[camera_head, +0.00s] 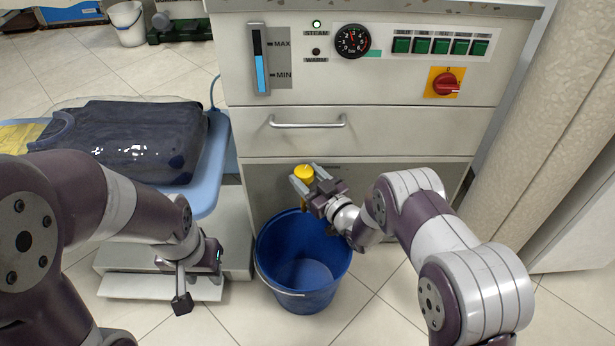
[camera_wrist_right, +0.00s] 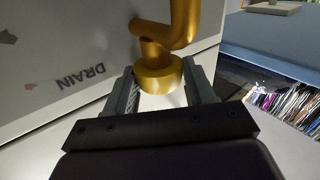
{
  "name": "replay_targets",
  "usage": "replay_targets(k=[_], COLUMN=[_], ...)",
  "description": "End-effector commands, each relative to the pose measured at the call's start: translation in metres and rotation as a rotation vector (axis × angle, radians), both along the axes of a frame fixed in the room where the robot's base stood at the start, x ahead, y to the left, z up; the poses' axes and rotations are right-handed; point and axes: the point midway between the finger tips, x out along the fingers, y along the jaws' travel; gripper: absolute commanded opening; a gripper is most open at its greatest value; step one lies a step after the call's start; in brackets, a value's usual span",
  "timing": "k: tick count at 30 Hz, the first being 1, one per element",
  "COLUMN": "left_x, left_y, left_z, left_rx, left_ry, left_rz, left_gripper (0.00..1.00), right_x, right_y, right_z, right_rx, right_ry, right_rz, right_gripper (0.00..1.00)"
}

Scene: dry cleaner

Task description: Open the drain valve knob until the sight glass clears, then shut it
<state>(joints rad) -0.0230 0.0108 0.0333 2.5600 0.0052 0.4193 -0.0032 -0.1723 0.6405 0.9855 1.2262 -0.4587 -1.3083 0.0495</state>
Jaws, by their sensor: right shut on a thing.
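The yellow drain valve knob (camera_head: 303,173) is on the front of the machine, below the drawer. My right gripper (camera_head: 312,179) is shut on it; in the right wrist view the brass-coloured knob (camera_wrist_right: 160,78) sits between the two fingers, below a bent pipe. The tilted word DRAIN (camera_wrist_right: 82,78) is on the panel beside it. The sight glass (camera_head: 261,62) is at the upper left of the control panel. Its blue column stands between the MIN and MAX marks, with dark above. My left gripper (camera_head: 184,290) hangs empty at lower left; its finger gap is unclear.
A blue bucket (camera_head: 261,262) stands on the floor below the valve, its visible inside without clear liquid. A pressing board (camera_head: 212,165) with a dark garment (camera_head: 130,138) is at left. A red switch (camera_head: 446,84) and a gauge (camera_head: 352,41) are on the panel.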

Motion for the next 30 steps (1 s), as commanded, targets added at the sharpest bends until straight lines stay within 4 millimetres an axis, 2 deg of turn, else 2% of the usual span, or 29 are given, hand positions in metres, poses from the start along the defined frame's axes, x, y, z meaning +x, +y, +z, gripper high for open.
replay_targets(k=[2, 3, 4, 20, 23, 30], left_x=[0.0, 0.0, 0.0, 0.0, 0.0, 0.0], left_y=[0.0, 0.0, 0.0, 0.0, 0.0, 0.0], left_z=[0.0, 0.0, 0.0, -0.001, -0.004, -0.02], left_rx=[0.0, 0.0, 0.0, 0.0, 0.0, 0.0], left_ry=[0.0, 0.0, 0.0, 0.0, 0.0, 0.0], left_rz=[0.0, 0.0, 0.0, 0.0, 0.0, 0.0], left_gripper=[0.39, 0.39, 0.39, 0.39, 0.39, 0.39], right_x=[0.002, 0.002, 0.002, 0.002, 0.0, -0.003], right_y=[-0.002, -0.002, -0.002, -0.001, 0.001, 0.009], right_z=[0.002, 0.002, 0.002, 0.001, 0.0, -0.003], right_rx=[0.0, 0.0, 0.0, 0.002, 0.002, 0.002], right_ry=[-0.005, -0.004, -0.004, -0.004, -0.003, -0.005], right_rz=[-0.008, -0.008, -0.008, -0.028, -0.094, -0.383], right_gripper=[0.24, 0.67, 0.77, 0.78, 0.78, 0.78])
